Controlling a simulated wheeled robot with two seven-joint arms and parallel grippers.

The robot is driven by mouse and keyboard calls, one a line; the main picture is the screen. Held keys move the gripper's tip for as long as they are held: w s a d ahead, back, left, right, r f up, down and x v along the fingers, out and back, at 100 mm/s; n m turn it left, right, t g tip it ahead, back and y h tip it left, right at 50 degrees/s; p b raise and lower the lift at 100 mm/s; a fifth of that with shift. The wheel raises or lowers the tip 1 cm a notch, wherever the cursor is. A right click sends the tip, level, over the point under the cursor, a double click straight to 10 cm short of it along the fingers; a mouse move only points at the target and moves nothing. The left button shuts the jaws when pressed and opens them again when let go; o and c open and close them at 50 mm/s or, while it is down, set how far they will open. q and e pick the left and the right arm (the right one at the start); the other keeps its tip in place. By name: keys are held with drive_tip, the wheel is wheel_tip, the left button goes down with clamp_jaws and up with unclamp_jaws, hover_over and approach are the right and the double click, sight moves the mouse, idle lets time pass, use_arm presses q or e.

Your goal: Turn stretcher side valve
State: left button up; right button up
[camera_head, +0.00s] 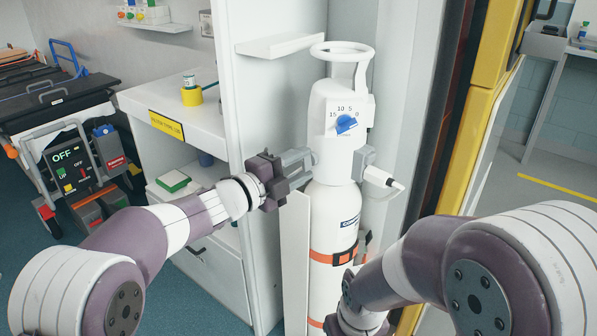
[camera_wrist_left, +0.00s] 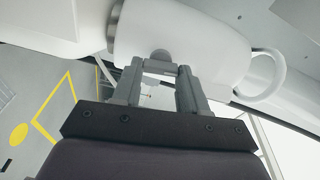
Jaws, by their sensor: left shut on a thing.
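The white oxygen cylinder (camera_head: 333,215) stands upright, with a ring handle on top and a blue dial (camera_head: 346,123) marked 15, 10, 5, 0 on its head. My left gripper (camera_head: 307,158) reaches the left side of the cylinder head. In the left wrist view its two fingers (camera_wrist_left: 160,70) are closed around a small grey side valve (camera_wrist_left: 160,54) on the white body (camera_wrist_left: 205,45). In the head view the fingers hide this valve. On the cylinder's right side is a grey and white outlet fitting (camera_head: 380,178). My right arm enters from the right; its gripper is out of the picture.
An orange strap (camera_head: 333,257) holds the cylinder in a narrow bay beside a white cabinet wall (camera_head: 262,100). A stretcher (camera_head: 50,100) stands far left. A yellow door edge (camera_head: 480,130) is right.

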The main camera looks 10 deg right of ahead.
use_arm(q)
drive_tip(key=shift+a+r+m+b, duration=0.1)
drive_tip(key=shift+r+m+b, duration=0.1)
drive_tip(key=shift+m+b, duration=0.45)
drive_tip(key=shift+w+r+m, duration=0.1)
drive_tip(key=shift+r+m, duration=0.05)
drive_tip(key=shift+m, duration=0.1)
drive_tip(key=o, duration=1.1)
drive_tip(key=shift+c, duration=0.2)
drive_tip(key=shift+f, duration=0.2)
drive_tip(key=p+v, duration=0.2)
drive_tip(key=v, duration=1)
drive_tip(key=shift+a, duration=0.35)
